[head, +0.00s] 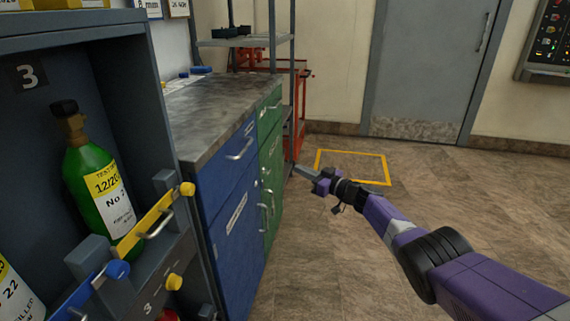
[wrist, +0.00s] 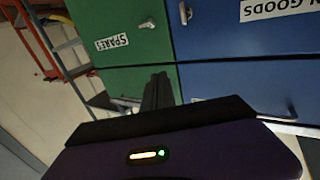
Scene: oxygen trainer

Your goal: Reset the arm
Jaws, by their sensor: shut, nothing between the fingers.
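My purple arm reaches in from the lower right in the head view, and my gripper (head: 306,173) is out in front of the green cabinet (head: 270,172). The gripper is shut and empty. In the wrist view the dark closed fingers (wrist: 158,92) point toward the green cabinet front (wrist: 128,38), which bears a SPARES label. I cannot tell how far the fingertips are from it.
At the left a grey rack (head: 130,85) holds a green cylinder (head: 90,185) behind a yellow latch bar (head: 152,222). Blue drawers (head: 228,185) stand beside it under a grey worktop (head: 215,112). A yellow floor square (head: 385,170) and open floor lie before the grey door (head: 425,65).

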